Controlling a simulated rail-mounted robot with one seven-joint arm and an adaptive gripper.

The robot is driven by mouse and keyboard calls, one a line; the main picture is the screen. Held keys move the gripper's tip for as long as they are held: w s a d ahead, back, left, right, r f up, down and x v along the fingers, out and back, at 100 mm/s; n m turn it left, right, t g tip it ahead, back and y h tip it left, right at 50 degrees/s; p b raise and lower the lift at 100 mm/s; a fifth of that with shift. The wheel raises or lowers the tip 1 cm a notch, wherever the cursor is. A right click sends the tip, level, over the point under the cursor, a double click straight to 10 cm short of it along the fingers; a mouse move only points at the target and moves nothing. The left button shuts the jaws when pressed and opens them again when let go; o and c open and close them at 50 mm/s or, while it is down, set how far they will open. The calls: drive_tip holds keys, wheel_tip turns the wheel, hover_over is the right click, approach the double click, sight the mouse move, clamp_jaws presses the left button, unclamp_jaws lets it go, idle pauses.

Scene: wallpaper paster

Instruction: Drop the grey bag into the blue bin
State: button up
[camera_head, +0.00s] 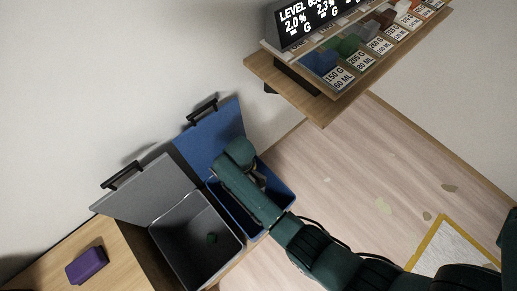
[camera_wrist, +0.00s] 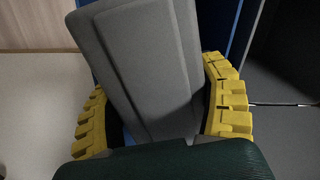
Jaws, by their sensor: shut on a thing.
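The grey bag (camera_wrist: 145,65) fills the middle of the wrist view, a block-like grey shape tilted between the yellow fingers. My gripper (camera_wrist: 160,115) is shut on it. In the head view, the blue bin (camera_head: 283,196) stands with its blue lid (camera_head: 208,137) raised against the wall. My arm's end lies over this bin and hides much of its opening. The bag cannot be made out clearly in the head view. Blue edges show behind the bag in the wrist view.
A purple block (camera_head: 87,265) lies on the wooden table. A shelf (camera_head: 325,108) with coloured blocks and a display (camera_head: 306,20) hangs upper right.

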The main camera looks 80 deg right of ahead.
drive_tip(key=f+b, duration=0.4)
drive_tip(key=s+d+f+b, duration=0.1)
drive_tip(key=f+b, duration=0.1)
drive_tip(key=f, duration=0.1)
drive_tip(key=shift+r, duration=0.15)
drive_tip(key=o, duration=1.2)
drive_tip(key=shift+o, duration=0.2)
wheel_tip(320, 180, up, 12)
drive_tip(key=shift+r, duration=0.1)
